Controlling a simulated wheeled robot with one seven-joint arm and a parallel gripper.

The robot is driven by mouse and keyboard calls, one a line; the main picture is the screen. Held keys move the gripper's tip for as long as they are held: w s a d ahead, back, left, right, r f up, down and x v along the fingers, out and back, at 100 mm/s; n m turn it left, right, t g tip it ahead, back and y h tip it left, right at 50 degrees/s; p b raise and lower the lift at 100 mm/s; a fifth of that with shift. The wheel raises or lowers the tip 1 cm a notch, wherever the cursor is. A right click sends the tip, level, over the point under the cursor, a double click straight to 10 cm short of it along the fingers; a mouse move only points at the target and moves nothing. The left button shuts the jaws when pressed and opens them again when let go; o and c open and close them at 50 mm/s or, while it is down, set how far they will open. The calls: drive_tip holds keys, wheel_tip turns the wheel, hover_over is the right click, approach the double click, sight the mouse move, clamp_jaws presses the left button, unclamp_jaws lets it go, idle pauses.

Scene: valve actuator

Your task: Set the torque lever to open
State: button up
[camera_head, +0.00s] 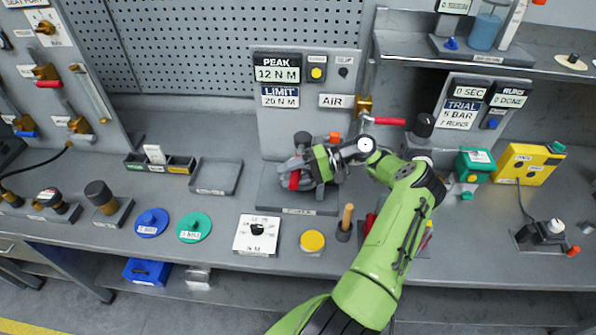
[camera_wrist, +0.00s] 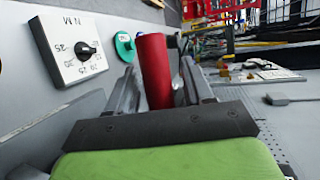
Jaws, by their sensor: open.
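A red cylindrical grip (camera_wrist: 154,68), which looks like the torque lever's handle, stands between the fingers of my gripper (camera_wrist: 160,82) in the wrist view. The fingers are apart, one on each side of the grip; contact cannot be told. In the head view the red grip (camera_head: 294,180) shows at my gripper (camera_head: 297,172), in front of the PEAK/LIMIT panel (camera_head: 290,125). The panel's upper display reads 12 N M and the lower one 20 N M. My gripper and arm hide most of the lever's mount.
A white dial plate (camera_head: 257,235) and a yellow button (camera_head: 312,240) lie on the bench in front. A wooden-handled tool (camera_head: 347,218) stands close to my forearm. A red-handled AIR valve (camera_head: 385,121) is above my wrist. Green and blue discs lie left.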

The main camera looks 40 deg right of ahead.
drive_tip(key=b+v, duration=0.1)
drive_tip(key=v, duration=1.1)
drive_tip(key=shift+f, duration=0.15)
